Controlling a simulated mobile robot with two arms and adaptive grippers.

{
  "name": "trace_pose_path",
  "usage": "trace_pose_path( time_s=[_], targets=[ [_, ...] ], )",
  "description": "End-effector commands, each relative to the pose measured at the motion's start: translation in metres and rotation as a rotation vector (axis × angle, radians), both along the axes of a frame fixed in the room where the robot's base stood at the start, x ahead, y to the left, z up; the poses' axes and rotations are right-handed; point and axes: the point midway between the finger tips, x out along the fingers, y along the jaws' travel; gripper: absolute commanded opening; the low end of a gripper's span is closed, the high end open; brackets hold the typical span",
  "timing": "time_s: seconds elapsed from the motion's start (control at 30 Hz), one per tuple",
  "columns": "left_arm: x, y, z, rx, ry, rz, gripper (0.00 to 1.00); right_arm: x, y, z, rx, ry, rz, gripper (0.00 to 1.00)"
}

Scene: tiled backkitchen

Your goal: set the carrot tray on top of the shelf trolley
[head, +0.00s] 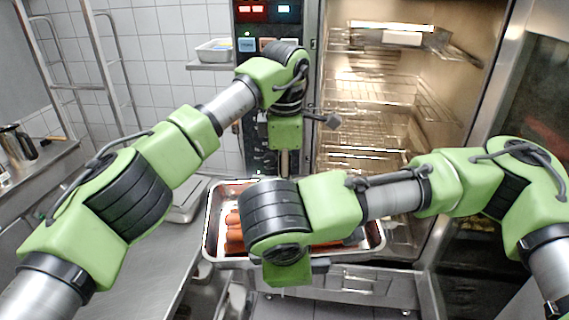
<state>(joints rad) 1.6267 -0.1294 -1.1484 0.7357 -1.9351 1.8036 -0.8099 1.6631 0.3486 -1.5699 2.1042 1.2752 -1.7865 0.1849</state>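The carrot tray (211,228) is a shallow steel tray with orange carrots (234,235) in it, low in the middle of the head view. It looks level, and what bears it is hidden. My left gripper (285,162) points down at the tray's far edge; its fingertips are hardly visible. My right gripper (290,275) is at the tray's near edge, and its wrist covers much of the tray and carrots. I cannot see whether either gripper's fingers close on the rim. A tubular metal frame (78,87) at the upper left may be the shelf trolley; I cannot be sure.
A tall lit cabinet with wire racks (375,90) stands open behind the tray, its door at the right. A steel counter (135,265) runs along the left, with a low metal item (187,205) on it. A small wall shelf holds a white container (214,51).

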Motion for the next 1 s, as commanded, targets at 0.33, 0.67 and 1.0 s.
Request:
trace_pose_path(
  time_s=[0.33, 0.67, 1.0],
  targets=[
    [0.0006, -0.0001, -0.0032, 0.0, -0.001, 0.0, 0.38, 0.0012, 0.0002, 0.0018, 0.001, -0.005, -0.001, 0.0],
    [0.0012, 0.0001, -0.0015, -0.001, -0.004, 0.0, 0.0, 0.0004, 0.0003, 0.0017, 0.001, -0.004, 0.001, 0.41],
    [0.0006, -0.0004, -0.0015, -0.002, -0.002, -0.001, 0.0, 0.0, 0.0003, 0.0013, 0.001, -0.001, 0.001, 0.41]
  ],
)
